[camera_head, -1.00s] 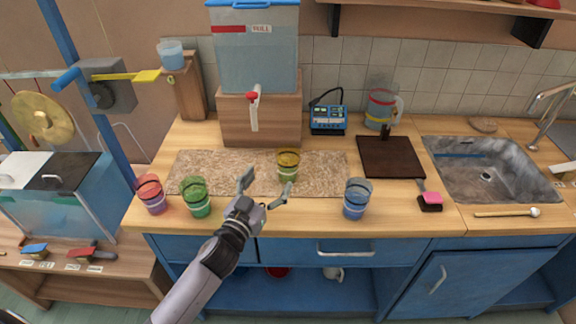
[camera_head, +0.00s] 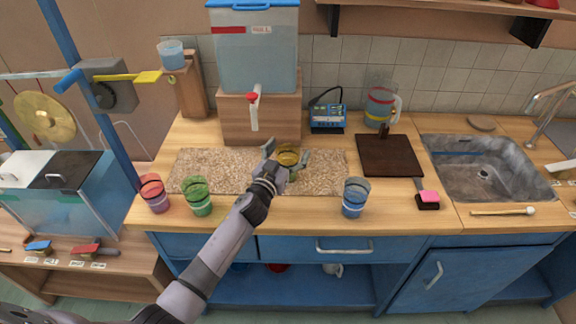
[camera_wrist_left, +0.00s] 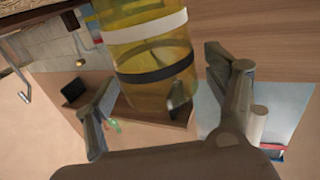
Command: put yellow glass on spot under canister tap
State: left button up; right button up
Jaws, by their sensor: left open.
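The yellow glass (camera_head: 288,156) stands on the speckled mat, below and slightly right of the tap, partly hidden by my left gripper. In the left wrist view the yellow glass (camera_wrist_left: 148,50), with a white and a dark band, is between the open fingers. My left gripper (camera_head: 286,160) is open, its fingers on either side of the glass; I cannot tell whether they touch it. The canister (camera_head: 256,60) stands on a wooden block, and its tap (camera_head: 254,108) with a red knob hangs over the mat (camera_head: 215,165).
A red glass (camera_head: 154,193) and a green glass (camera_head: 196,196) stand at the front left, a blue glass (camera_head: 356,197) at the front right. A dark board (camera_head: 388,156), a blue meter (camera_head: 328,118) and a jug (camera_head: 381,105) are to the right. The right part of the mat is clear.

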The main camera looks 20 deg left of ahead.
pick_arm(q)
jog(key=shift+c, duration=0.3)
grip_shut()
dwell(0.8)
